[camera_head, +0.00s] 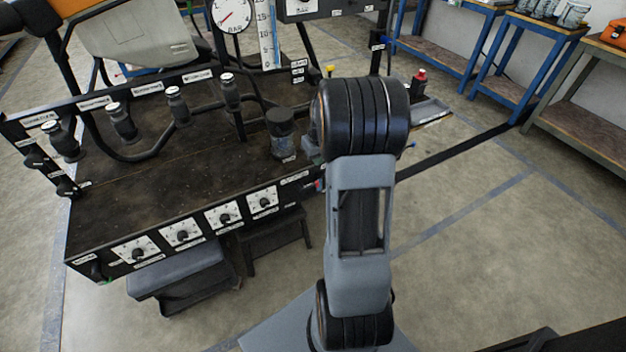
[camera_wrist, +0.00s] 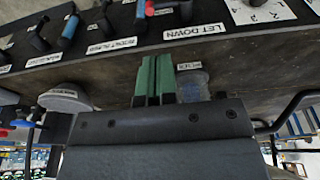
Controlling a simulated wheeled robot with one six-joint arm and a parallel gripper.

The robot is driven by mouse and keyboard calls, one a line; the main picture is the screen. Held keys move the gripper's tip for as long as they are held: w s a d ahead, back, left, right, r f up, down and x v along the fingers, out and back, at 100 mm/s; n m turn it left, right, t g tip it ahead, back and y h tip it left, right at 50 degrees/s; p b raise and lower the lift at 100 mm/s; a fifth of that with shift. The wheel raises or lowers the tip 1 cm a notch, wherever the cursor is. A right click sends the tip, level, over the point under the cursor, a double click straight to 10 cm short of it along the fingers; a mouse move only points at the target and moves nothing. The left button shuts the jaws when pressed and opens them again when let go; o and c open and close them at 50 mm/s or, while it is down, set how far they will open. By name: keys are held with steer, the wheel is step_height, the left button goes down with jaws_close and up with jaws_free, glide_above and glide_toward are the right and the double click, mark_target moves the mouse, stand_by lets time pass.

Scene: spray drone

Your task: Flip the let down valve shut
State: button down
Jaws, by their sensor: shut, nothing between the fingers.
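In the wrist view, the white LET DOWN label (camera_wrist: 193,31) is on the dark panel. My gripper (camera_wrist: 153,62) shows green fingers that are shut and empty. The fingertips are below the label and valve in the picture, apart from the valve as far as I can see. In the head view, my arm covers this part of the rig, so the valve and my gripper are hidden there.
Other levers, one blue (camera_wrist: 70,25) and one black (camera_wrist: 38,36), line the panel to the left in the wrist view. In the head view, the rig table (camera_head: 150,190) holds upright black fittings and a dark canister (camera_head: 281,135). The floor (camera_head: 480,230) at right is clear.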

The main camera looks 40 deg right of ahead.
mark_target(315, 186)
steer(key=w+f+b, duration=0.1)
steer(key=f, duration=0.3)
steer(key=f+b, duration=0.1)
steer(key=f, duration=0.4)
steer(key=w+f, duration=0.1)
steer(key=f, duration=0.3)
steer(key=shift+w+d+f+b, duration=0.1)
steer(key=shift+w+f+b, duration=0.25)
steer(key=shift+f+b, duration=0.05)
steer(key=shift+d+f+b, duration=0.3)
steer(key=shift+f+b, duration=0.2)
steer(key=shift+b, duration=0.1)
stand_by(0.6)
steer(key=shift+s+d+f+b, duration=0.1)
steer(key=shift+d+f+b, duration=0.1)
steer(key=shift+f+b, duration=0.4)
steer(key=shift+s+d+f, duration=0.1)
steer(key=shift+d+f, duration=0.05)
steer(key=shift+d, duration=0.15)
steer(key=shift+a, duration=0.35)
step_height(315, 186, up, 14)
steer(key=s+p, duration=0.2)
steer(key=p, duration=0.1)
steer(key=shift+s+a+f, duration=0.2)
